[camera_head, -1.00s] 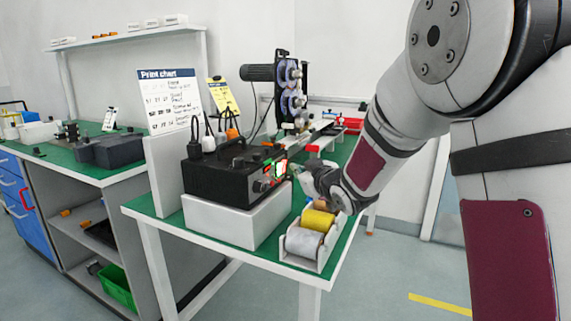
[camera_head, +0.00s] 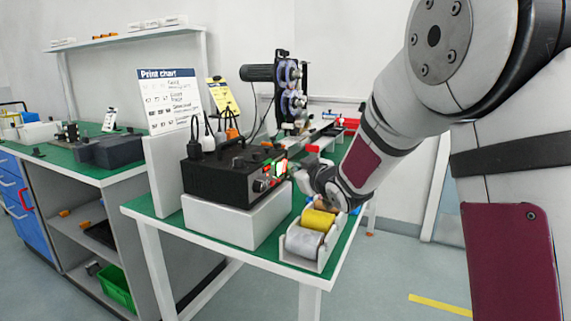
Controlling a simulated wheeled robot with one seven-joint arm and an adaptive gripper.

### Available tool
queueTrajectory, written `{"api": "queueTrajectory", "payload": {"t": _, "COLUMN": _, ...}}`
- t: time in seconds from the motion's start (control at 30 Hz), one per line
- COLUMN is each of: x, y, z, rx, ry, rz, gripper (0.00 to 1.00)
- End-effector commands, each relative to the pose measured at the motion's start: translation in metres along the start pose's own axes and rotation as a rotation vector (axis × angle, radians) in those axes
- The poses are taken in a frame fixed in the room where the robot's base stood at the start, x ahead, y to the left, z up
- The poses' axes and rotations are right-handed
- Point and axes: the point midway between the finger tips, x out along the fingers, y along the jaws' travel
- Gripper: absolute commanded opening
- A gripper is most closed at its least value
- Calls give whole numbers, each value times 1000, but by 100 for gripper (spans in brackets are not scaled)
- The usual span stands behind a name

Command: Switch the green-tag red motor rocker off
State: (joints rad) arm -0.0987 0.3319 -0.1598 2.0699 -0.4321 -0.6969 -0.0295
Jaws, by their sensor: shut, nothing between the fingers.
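The black control box (camera_head: 222,178) sits on a white block (camera_head: 232,222) on the green-topped table. I cannot tell which of these is the green-tag red motor rocker; tags are too small to read. My gripper (camera_head: 303,178) is just right of that face, small and partly hidden by its own wrist. It is shut and empty, and a small gap seems to lie between it and the panel.
A white holder with yellow and grey rolls (camera_head: 318,220) stands at the table's front right, just below my wrist. A machine with reels (camera_head: 290,90) stands behind.

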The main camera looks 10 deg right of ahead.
Motion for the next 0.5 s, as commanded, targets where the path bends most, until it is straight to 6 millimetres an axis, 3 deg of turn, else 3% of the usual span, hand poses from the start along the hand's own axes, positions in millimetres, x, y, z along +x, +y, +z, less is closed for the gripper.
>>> {"api": "queueTrajectory", "payload": {"t": 0.5, "x": 4, "y": -3, "z": -2, "rx": 0, "ry": 0, "rz": 0, "gripper": 0}}
